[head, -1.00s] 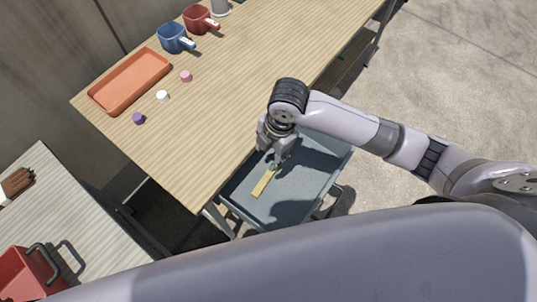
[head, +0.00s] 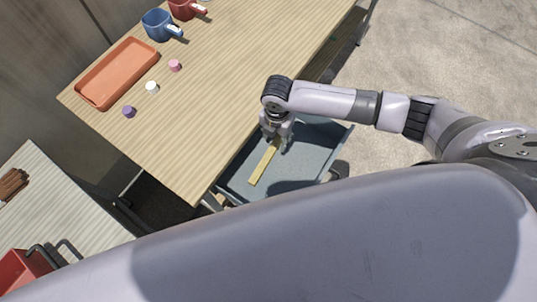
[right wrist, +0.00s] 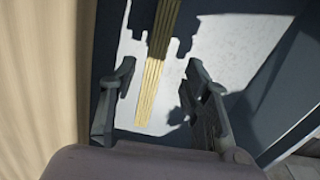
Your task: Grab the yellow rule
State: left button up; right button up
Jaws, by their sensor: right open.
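The yellow rule (head: 263,163) lies flat in the open blue-grey drawer (head: 236,186) under the wooden table's edge. My right gripper (head: 279,141) is low over the drawer at the rule's far end and hides part of it. In the right wrist view the rule (right wrist: 153,88) runs lengthwise between the two open fingers (right wrist: 160,66), with a gap on each side. A shadow crosses the rule. I cannot tell how high the fingertips are above it. My left gripper is not in view.
The wooden table (head: 215,90) carries an orange tray (head: 118,72), a blue mug (head: 158,25), a red mug (head: 184,8) and small purple, white and pink pieces. A red bin (head: 22,275) stands on another table at lower left. Concrete floor is clear at right.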

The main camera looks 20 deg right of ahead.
aim_at(274, 147)
jog(key=f, duration=0.5)
jog(key=shift+a+f, duration=0.25)
jog(key=shift+f, duration=0.1)
jog(key=shift+c, duration=0.5)
grip_shut()
